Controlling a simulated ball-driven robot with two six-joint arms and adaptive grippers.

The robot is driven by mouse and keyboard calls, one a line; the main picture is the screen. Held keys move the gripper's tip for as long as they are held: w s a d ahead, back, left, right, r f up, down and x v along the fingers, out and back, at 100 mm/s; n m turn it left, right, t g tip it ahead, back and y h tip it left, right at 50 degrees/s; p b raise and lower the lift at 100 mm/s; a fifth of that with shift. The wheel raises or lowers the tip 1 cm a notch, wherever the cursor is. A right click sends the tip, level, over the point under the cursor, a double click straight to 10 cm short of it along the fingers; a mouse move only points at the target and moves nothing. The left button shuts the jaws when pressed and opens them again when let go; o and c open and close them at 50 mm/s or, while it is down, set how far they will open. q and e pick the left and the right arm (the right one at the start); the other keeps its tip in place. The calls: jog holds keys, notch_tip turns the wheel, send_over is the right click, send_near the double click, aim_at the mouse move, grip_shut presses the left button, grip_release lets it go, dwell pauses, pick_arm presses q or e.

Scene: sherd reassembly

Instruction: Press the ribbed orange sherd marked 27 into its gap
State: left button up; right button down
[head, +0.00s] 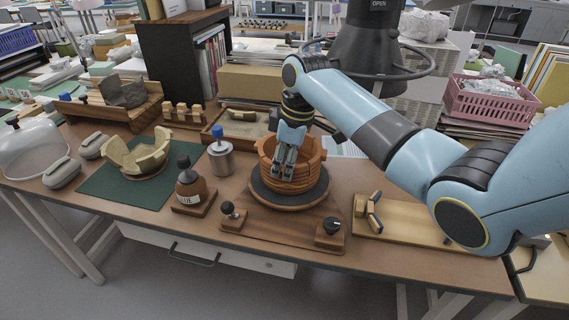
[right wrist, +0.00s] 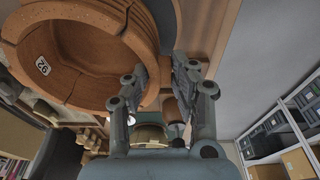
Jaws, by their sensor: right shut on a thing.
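The ribbed orange vessel (head: 312,160) stands on a dark round turntable (head: 262,195) in the middle of the bench. My right gripper (head: 284,168) comes down at the vessel's near wall, fingers pointing downward, shut on the ribbed orange sherd. I cannot tell the sherd apart from the wall, its mark 27 is not visible, and the fingers cover the gap. My left gripper is not in view.
Left of the turntable stand a brown glue bottle (head: 190,185) and a metal can (head: 222,160) with a blue top. Black knobs (head: 329,230) sit in front. A pale pot (head: 142,162) lies on a green mat (head: 100,190). A wooden tray (head: 395,222) lies to the right.

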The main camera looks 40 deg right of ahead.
jog(key=c, duration=1)
grip_release()
jog(key=shift+d+f, duration=0.1)
jog(key=shift+f, duration=0.1)
jog(key=shift+r, duration=0.1)
jog(key=shift+r, duration=0.25)
jog(key=r, duration=0.3)
jog(key=s+r, duration=0.1)
jog(key=r, duration=0.3)
jog(key=d+r, duration=0.1)
jog(key=r, duration=0.3)
jog(key=shift+s+d+r, duration=0.1)
jog(key=shift+s+r, duration=0.05)
jog(key=shift+s, duration=0.2)
